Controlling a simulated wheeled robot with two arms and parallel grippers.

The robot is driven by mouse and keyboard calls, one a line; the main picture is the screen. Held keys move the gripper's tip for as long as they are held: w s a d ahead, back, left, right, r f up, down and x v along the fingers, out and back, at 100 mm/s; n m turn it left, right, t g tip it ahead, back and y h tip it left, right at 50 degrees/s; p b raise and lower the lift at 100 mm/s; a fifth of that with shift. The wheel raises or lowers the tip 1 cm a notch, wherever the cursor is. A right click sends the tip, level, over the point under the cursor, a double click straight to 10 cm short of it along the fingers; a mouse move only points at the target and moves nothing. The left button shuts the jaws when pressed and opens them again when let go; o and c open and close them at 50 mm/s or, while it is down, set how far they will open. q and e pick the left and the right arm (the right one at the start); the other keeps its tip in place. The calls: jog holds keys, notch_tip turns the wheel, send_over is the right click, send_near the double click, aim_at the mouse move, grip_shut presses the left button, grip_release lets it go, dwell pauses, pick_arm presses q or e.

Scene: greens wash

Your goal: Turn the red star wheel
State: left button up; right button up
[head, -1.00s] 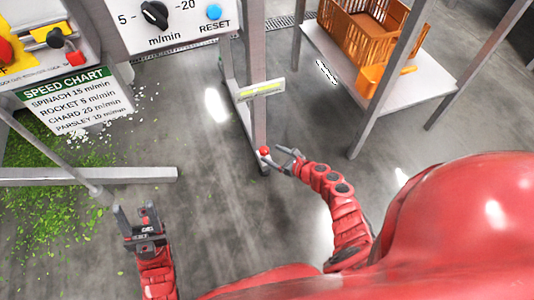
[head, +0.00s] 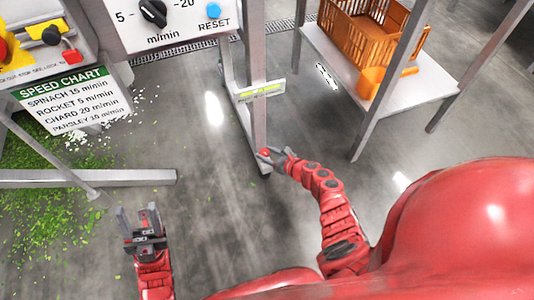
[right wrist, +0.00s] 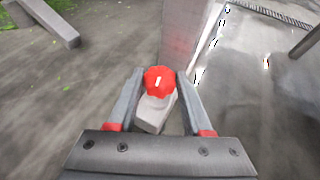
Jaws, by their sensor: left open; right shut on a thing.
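The red star wheel (right wrist: 159,80) sits on a grey fitting at the low part of a grey post, with a short white mark on its face. It also shows in the head view (head: 264,152), partly covered by my right gripper. My right gripper (right wrist: 158,82) is shut on the wheel, one finger on each side of it. In the head view my right gripper (head: 269,157) reaches the post from the right. My left gripper (head: 136,216) is open and empty above the floor at lower left, away from the wheel.
The control panel (head: 180,38) with a black knob and blue reset button is above. A speed chart (head: 70,98) hangs at left over spilled greens (head: 40,215). An orange crate (head: 350,50) stands on a white table (head: 335,57). A yellow-green level gauge (head: 260,91) is on the post.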

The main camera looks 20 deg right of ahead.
grip_shut()
jog(key=shift+a, duration=0.1)
jog(key=shift+s+a+f+m+h+b, duration=0.1)
jog(key=shift+m+h+b, duration=0.2)
jog(key=shift+a+m+t+h, duration=0.15)
jog(key=shift+m+t+h, duration=0.35)
jog(key=shift+m+h, duration=0.5)
jog(key=shift+h, duration=0.1)
jog(key=m+h, duration=0.2)
jog(key=h, duration=0.1)
jog(key=shift+a+r+m+t, duration=0.2)
jog(key=shift+m+t, duration=0.1)
jog(key=shift+m, duration=0.1)
jog(key=m+h, duration=0.2)
jog(key=h, duration=0.1)
jog(key=shift+a+m+p, duration=0.15)
jog(key=shift+m+p, duration=0.15)
jog(key=shift+a+f+m+g+h, duration=0.1)
jog(key=shift+m+g+h, duration=1.1)
jog(key=shift+m+h, duration=0.9)
